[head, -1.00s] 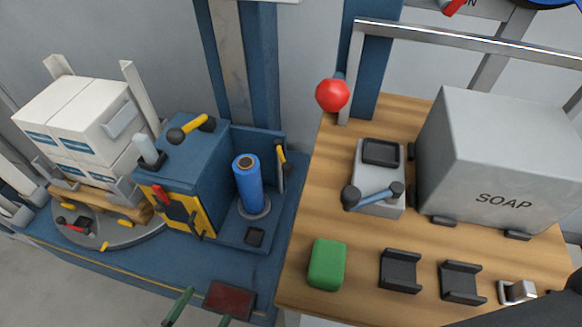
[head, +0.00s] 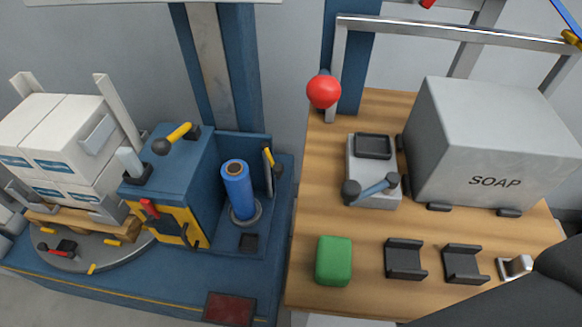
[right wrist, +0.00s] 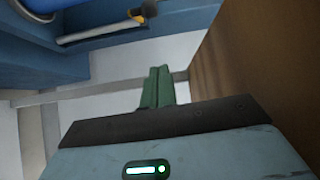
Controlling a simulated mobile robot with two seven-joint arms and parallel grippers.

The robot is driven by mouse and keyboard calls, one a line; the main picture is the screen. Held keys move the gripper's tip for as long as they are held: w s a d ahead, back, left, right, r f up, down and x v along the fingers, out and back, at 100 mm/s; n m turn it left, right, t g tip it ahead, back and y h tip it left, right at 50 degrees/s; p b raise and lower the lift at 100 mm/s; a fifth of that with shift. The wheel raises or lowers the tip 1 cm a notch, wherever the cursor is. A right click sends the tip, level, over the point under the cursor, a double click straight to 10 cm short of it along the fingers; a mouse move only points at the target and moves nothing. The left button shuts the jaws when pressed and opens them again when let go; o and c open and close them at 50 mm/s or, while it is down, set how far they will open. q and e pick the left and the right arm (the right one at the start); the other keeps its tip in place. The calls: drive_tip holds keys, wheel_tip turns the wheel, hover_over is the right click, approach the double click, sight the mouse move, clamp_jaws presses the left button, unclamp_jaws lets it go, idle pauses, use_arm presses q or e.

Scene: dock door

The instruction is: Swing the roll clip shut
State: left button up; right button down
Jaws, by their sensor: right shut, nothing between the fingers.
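The blue roll (head: 238,192) stands upright on a grey round base on the blue machine. The likely roll clip (head: 268,160), a narrow grey and dark piece with a yellow part, stands right of the roll, apart from it. In the right wrist view, a grey bar (right wrist: 100,35) with a yellow and black end is at the upper left, beside a blue curved surface that looks like the roll. My right gripper (right wrist: 158,75) shows green fingers, shut and empty, away from that bar. My left gripper is out of view.
A wooden bench on the right carries a red ball (head: 323,91), a SOAP box (head: 490,150), a grey lever unit (head: 373,175) and a green block (head: 333,261). Stacked cartons (head: 60,135) stand left. Pale floor (right wrist: 110,75) shows between machine and bench.

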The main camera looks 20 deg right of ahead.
approach(271, 158)
drive_tip(key=w+d+r, duration=0.3)
drive_tip(key=w, duration=0.3)
drive_tip(key=shift+s+a+f+p, duration=0.2)
drive_tip(key=shift+s+a+p, duration=0.3)
drive_tip(key=shift+s+a, duration=1)
drive_tip(key=shift+d, duration=0.1)
